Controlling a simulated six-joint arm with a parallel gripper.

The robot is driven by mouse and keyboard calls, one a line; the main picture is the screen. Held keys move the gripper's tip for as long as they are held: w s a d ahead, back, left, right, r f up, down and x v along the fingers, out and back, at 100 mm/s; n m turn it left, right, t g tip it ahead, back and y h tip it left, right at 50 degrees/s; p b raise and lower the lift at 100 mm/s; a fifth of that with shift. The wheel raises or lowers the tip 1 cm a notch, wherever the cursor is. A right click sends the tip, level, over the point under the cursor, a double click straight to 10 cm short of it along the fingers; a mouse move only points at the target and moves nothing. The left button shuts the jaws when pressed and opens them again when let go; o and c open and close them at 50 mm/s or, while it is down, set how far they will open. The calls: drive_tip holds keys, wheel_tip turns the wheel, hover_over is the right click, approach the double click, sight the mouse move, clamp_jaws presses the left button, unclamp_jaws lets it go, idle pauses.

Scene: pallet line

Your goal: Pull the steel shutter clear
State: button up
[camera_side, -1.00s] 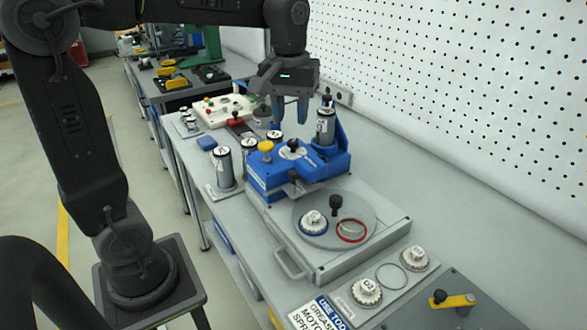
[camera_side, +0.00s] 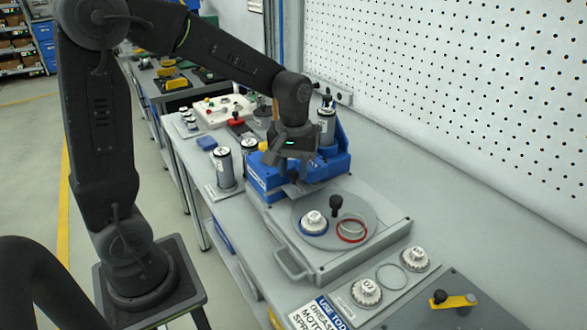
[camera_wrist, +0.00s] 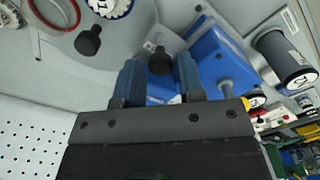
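A blue fixture (camera_side: 262,178) stands on the bench, and a grey metal tab (camera_side: 296,189) juts from its front, which looks like the steel shutter. In the wrist view a black knob (camera_wrist: 160,62) stands over the blue body (camera_wrist: 220,62). My gripper (camera_wrist: 159,72) points down at the knob, with one blue finger on each side of it. The fingers are apart, and I see slim gaps beside the knob. In the side view my gripper (camera_side: 290,150) is over the fixture and hides the knob and the fingertips.
A round turntable (camera_side: 318,236) with a white gear, a red ring and a black knob (camera_side: 336,203) lies in front of the fixture. A grey cylinder (camera_side: 327,126) stands behind it, and another cylinder (camera_side: 225,168) to its left. The pegboard wall (camera_side: 450,90) bounds the right.

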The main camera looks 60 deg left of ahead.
drive_tip(key=shift+f, duration=0.3)
clamp_jaws()
